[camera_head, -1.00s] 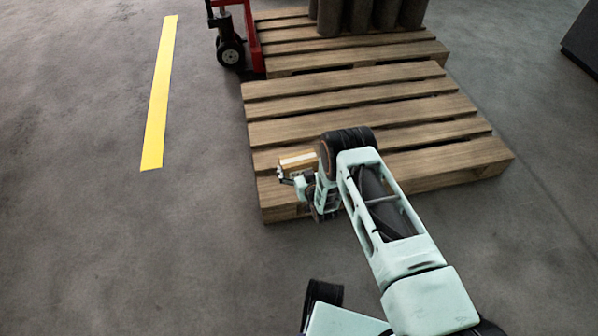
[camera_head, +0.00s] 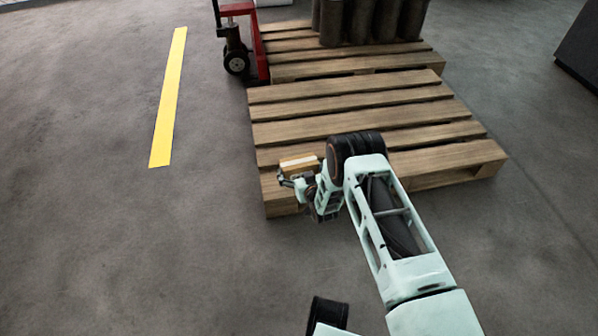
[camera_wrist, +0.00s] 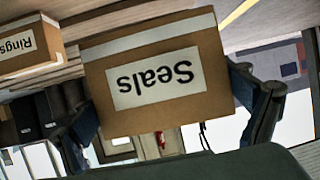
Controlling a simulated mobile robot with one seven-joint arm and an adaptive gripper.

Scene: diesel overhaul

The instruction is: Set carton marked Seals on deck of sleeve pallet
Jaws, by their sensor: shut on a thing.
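The carton marked Seals (camera_wrist: 155,80) is a brown box with a white label, upside down in the wrist view. My gripper (camera_wrist: 165,95) is shut on it, a finger at each side. In the head view the carton (camera_head: 299,163) shows small at my gripper (camera_head: 302,178), over the near left corner of an empty wooden pallet (camera_head: 350,123). I cannot tell its height above the boards. Behind, another wooden pallet (camera_head: 358,66) bears several dark upright sleeves (camera_head: 372,18). My wrist hides part of the near pallet.
A red pallet jack (camera_head: 244,40) stands at the far pallet's left. A yellow floor line (camera_head: 168,100) runs farther left over clear floor. A dark block (camera_head: 580,48) stands at the right edge. A carton marked Rings (camera_wrist: 25,45) shows in the wrist view.

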